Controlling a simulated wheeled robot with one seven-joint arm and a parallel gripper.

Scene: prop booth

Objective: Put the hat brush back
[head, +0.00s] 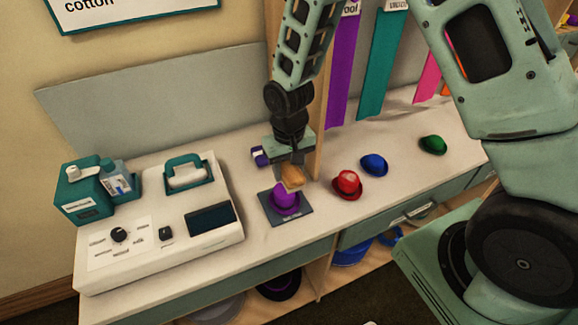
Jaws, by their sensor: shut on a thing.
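My gripper (290,163) points down over the counter, shut on the tan hat brush (292,177). The brush is just above or touching the top of a purple hat (285,197); I cannot tell which. The purple hat rests on a dark square mat (302,215) with small lettering at its front edge. The brush's upper part is hidden by the gripper.
A white machine (205,233) with a teal handle, knob and dark screen stands left, beside a teal dispenser (82,193). A small purple block (260,156) sits behind the gripper. Red (347,184), blue (374,165) and green (433,145) hats stand right. A wooden post (323,130) rises nearby.

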